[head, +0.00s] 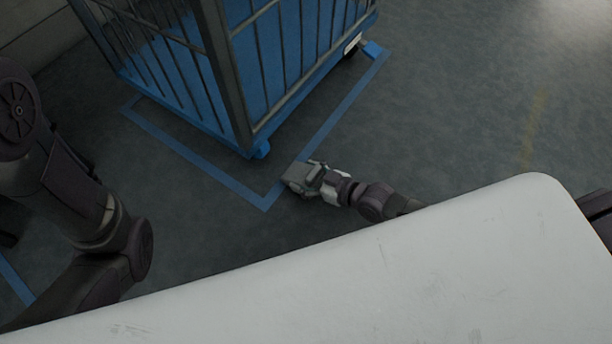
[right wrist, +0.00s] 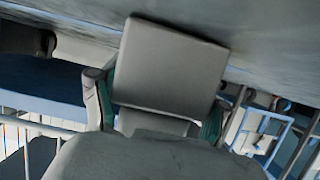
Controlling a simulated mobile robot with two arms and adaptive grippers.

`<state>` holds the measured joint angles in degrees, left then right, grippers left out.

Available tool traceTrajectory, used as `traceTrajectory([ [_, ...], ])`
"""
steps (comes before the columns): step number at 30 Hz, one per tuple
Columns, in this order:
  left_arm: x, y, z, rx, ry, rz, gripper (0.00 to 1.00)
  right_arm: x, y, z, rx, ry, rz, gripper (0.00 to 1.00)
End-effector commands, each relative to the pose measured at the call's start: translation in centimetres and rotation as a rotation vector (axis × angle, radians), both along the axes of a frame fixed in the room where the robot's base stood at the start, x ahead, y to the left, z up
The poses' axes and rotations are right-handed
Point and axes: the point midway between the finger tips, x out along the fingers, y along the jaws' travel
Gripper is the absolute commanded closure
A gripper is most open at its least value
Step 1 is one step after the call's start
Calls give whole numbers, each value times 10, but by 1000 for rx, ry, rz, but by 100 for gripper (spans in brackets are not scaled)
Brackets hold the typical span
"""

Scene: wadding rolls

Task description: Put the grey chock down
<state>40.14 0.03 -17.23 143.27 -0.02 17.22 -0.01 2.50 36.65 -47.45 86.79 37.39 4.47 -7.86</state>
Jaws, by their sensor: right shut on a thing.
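The grey chock (head: 297,174) is in my right gripper (head: 311,178), low over the floor by the corner of the blue tape outline. In the right wrist view the chock (right wrist: 170,66) fills the middle, between the two fingers of my right gripper (right wrist: 158,105), which are shut on it. Whether the chock touches the floor is unclear. My left arm shows at the left of the head view, but its gripper is out of the frame.
A blue cage trolley (head: 262,75) with dark bars stands just behind the chock, inside the blue floor tape (head: 205,165). A white surface (head: 380,280) covers the front of the head view. The floor (head: 450,110) to the right is clear.

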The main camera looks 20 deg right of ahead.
Motion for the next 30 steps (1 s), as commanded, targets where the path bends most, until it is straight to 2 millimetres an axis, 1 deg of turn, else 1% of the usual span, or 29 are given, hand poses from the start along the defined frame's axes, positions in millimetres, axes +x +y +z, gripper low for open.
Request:
traceTrajectory([
  [2, 0, 0, -2, 1, -1, 0, 46, 1, 0, -2, 2, -2, 0, 79],
  [3, 0, 0, -2, 1, -1, 0, 46, 0, 0, -3, 0, 0, 0, 23],
  [7, 0, 0, -1, 1, -1, 0, 46, 0, 0, -2, 1, 1, 0, 2],
  [8, 0, 0, -1, 0, -1, 0, 46, 0, 0, -2, 1, 1, 0, 0],
  [17, 0, 0, -1, 0, 0, 0, 46, 0, 0, -2, 1, 1, 0, 0],
  [20, 0, 0, 4, 0, 0, 0, 46, -2, -1, 3, -1, 1, 0, 0],
  [23, 0, 0, 14, 0, 1, 0, 46, -12, -10, 10, -2, 3, 0, 0],
  [30, 1, 0, 48, 0, 2, 1, 46, -50, -39, 32, -3, 4, 1, 0],
])
